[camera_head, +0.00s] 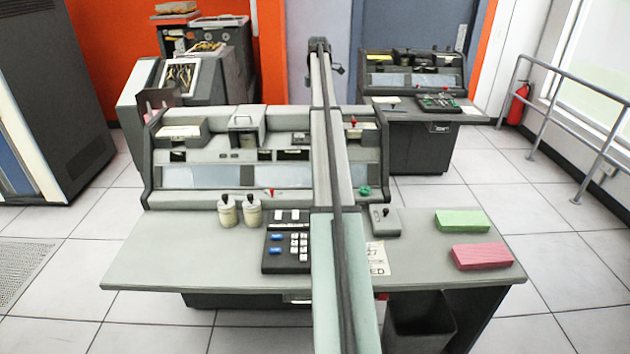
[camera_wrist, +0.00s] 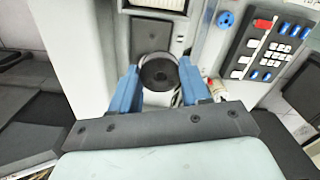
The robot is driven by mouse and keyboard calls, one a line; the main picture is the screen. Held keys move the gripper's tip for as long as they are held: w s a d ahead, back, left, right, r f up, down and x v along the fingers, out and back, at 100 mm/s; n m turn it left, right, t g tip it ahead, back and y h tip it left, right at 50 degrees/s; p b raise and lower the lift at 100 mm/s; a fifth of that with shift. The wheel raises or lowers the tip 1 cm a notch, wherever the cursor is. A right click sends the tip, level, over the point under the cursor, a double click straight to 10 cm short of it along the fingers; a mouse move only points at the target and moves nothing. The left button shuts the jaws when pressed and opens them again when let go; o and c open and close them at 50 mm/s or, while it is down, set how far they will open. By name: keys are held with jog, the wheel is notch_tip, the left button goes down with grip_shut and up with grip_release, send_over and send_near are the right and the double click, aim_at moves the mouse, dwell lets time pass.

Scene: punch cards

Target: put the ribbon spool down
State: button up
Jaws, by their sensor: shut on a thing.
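In the wrist view my gripper (camera_wrist: 160,82) has its two blue fingers shut on a dark round ribbon spool (camera_wrist: 160,70). The spool is seen end-on, with a black ring face and a small centre. A pale grey machine surface is behind it; I cannot tell whether the spool touches anything below. In the head view my arm crosses the middle of the console desk (camera_head: 170,250), and neither the gripper nor the spool can be made out there.
A black keypad (camera_head: 287,249) and two cream canisters (camera_head: 240,212) stand on the desk left of my arm. A small grey switch box (camera_head: 385,220), a green card block (camera_head: 462,221) and a pink card block (camera_head: 482,256) lie right of it. The desk's left part is clear.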

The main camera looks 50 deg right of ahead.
jog(key=s+a+f, duration=0.4)
jog(key=s+f, duration=0.3)
jog(key=s, duration=0.2)
jog(key=s+a+f, duration=0.3)
jog(key=s+f, duration=0.5)
jog(key=s, duration=0.2)
jog(key=s+a+f, duration=0.4)
jog(key=s+f, duration=0.3)
jog(key=s, duration=0.2)
jog(key=shift+m, duration=0.3)
jog(key=shift+d+f, duration=0.15)
jog(key=shift+f, duration=2.4)
jog(key=shift+d+f, duration=0.1)
jog(key=shift+f, duration=2.4)
jog(key=shift+f, duration=0.1)
jog(key=o, duration=1)
jog(key=shift+o, duration=0.2)
notch_tip(320, 180, up, 12)
